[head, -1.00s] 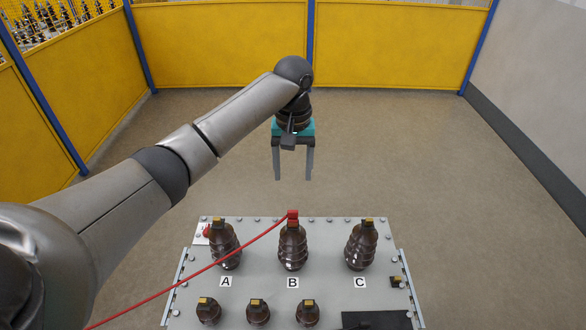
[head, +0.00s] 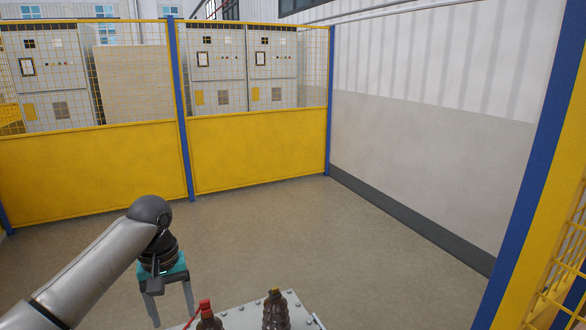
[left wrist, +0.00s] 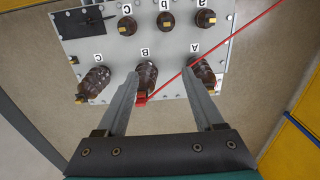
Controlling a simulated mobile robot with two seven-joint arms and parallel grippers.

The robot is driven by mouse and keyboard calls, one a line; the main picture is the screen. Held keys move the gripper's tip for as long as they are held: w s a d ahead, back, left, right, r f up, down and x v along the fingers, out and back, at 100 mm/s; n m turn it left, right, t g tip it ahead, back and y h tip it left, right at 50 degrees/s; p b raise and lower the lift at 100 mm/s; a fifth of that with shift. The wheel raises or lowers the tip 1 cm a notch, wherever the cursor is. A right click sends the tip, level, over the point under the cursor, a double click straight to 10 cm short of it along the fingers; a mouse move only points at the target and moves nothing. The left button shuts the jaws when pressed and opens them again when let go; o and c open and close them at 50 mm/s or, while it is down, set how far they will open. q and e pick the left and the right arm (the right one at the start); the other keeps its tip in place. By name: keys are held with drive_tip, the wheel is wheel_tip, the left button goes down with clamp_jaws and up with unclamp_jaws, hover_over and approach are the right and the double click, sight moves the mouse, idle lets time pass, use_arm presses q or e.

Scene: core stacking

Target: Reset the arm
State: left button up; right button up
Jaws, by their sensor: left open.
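My left arm comes in from the lower left in the head view. My left gripper (head: 173,318) points down, its two fingers apart with nothing held between them. The brown ribbed insulator at B (left wrist: 147,74) has a red cap and appears between the fingers, farther off. It also shows at the bottom of the head view (head: 209,322). My right gripper is not in view.
The grey board (left wrist: 105,50) carries brown insulators at A (left wrist: 204,70) and C (left wrist: 95,82), and several small ones (left wrist: 166,22). A red cable (left wrist: 235,37) runs from B across A. A yellow fence (head: 255,150) and a grey wall (head: 430,155) enclose open floor.

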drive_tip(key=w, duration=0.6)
use_arm(q)
drive_tip(key=s+d+f+m+t+h, duration=0.1)
drive_tip(key=s+d+f+m, duration=0.5)
drive_tip(key=s+d+f, duration=0.55)
drive_tip(key=s+a+m+t, duration=0.1)
drive_tip(key=s+a+t, duration=0.25)
drive_tip(key=s, duration=1.15)
drive_tip(key=s+f+g+b, duration=0.25)
drive_tip(key=f+b, duration=0.85)
drive_tip(key=f, duration=2.3)
drive_tip(key=s+a+f+b, duration=0.1)
drive_tip(key=s+f+b, duration=0.3)
drive_tip(key=s+f, duration=0.3)
drive_tip(key=s+a+f+g+y+b, duration=0.1)
drive_tip(key=s+f+b, duration=0.4)
drive_tip(key=f, duration=0.9)
drive_tip(key=s+a, duration=0.1)
drive_tip(key=s, duration=0.2)
drive_tip(key=shift+s+a+f+m, duration=0.2)
drive_tip(key=shift+s+f+m, duration=0.1)
drive_tip(key=shift+f, duration=0.1)
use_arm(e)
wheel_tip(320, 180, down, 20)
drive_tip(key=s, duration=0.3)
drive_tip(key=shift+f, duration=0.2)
